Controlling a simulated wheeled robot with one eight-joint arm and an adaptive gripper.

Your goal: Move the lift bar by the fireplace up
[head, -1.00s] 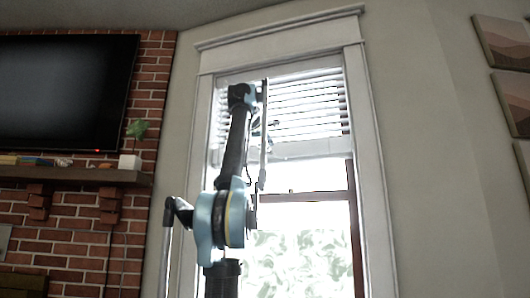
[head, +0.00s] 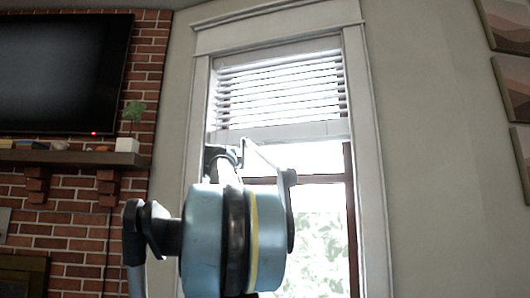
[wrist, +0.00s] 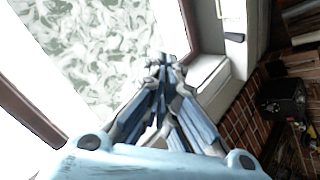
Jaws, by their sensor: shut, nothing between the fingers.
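The lift bar (head: 285,132) is the pale bottom rail of a white slatted window blind (head: 280,85). It hangs level, with the blind covering the upper part of the window beside the fireplace wall. My arm rises in front of the window in the head view, its upper parts just below the bar's left end. My gripper (wrist: 163,62) shows in the wrist view with its fingers shut and empty, in front of the glass and frame. The lift bar does not show in the wrist view. I cannot tell the gap between gripper and bar.
A brick fireplace wall (head: 75,215) stands left, with a wooden mantel (head: 70,158), a television (head: 60,70) and a small potted plant (head: 130,125). The window's white frame (head: 367,170) borders the glass. Framed pictures (head: 510,85) hang on the right wall.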

